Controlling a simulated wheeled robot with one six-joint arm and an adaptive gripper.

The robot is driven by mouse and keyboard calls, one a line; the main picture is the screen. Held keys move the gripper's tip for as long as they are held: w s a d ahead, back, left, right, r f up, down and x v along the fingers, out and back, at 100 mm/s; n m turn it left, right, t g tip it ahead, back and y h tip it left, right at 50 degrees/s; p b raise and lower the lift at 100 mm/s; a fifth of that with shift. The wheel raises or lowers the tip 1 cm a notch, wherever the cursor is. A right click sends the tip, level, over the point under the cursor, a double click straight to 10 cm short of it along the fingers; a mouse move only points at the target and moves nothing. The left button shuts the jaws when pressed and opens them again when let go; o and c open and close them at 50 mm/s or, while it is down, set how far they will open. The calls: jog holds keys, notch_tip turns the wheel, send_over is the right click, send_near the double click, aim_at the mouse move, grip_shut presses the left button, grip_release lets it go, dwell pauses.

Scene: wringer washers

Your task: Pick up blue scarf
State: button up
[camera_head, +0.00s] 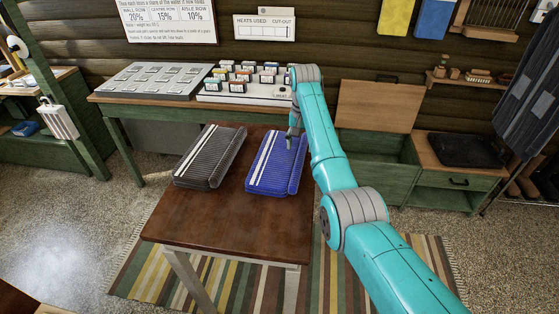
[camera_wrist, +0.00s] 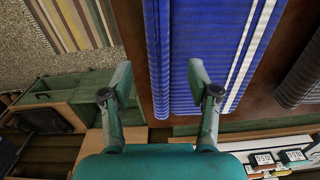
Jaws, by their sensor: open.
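The blue scarf (camera_head: 270,165) lies folded on the brown table, with white stripes along its left side and a rolled edge at its right. In the wrist view the blue scarf (camera_wrist: 185,50) fills the upper middle. My gripper (camera_head: 293,141) is over the scarf's far right part in the head view. In the wrist view my gripper (camera_wrist: 160,85) has its two fingers spread wide, with nothing between them in its grip. The right-hand finger overlaps the scarf in the picture; the left-hand finger appears beside its edge. I cannot tell whether they touch the cloth.
A dark grey striped scarf (camera_head: 208,157) lies left of the blue one on the brown table (camera_head: 220,210). Behind stands a green bench with a tray of small boxes (camera_head: 245,78) and a grey panel (camera_head: 155,80). The table's front is bare. An open green chest (camera_head: 375,150) stands right.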

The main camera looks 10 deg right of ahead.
aim_at(300, 157)
notch_tip(300, 157, down, 4)
jog(key=shift+s+f, duration=0.15)
jog(key=shift+f, duration=0.05)
grip_shut()
jog(key=shift+r, duration=0.1)
